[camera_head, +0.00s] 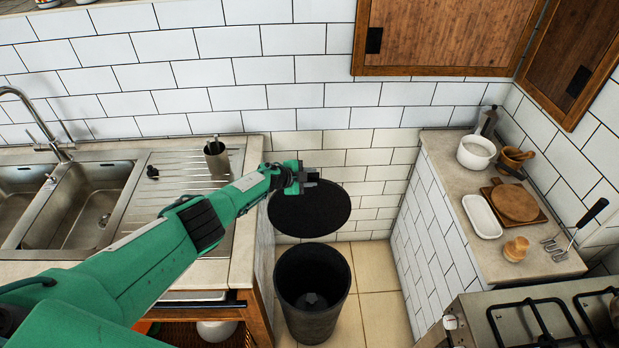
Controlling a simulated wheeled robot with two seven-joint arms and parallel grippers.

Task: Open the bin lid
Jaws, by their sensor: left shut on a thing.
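The black bin (311,318) stands on the tiled floor between the two counters. Its mouth is uncovered and I see down into it. The round black lid (309,209) is above and behind the bin's mouth, tilted up with its flat face toward me. My left gripper (309,180) is at the lid's upper edge and shut on it. The exact contact of the fingers on the lid is too small to see. My right gripper does not show.
A sink (75,210) and drainboard with a metal cup (216,158) lie on the left counter. The right counter (452,190) holds a white pot (476,152), a white dish (482,216) and wooden boards. A stove (540,320) is at the lower right. Wooden cupboards (440,35) hang above.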

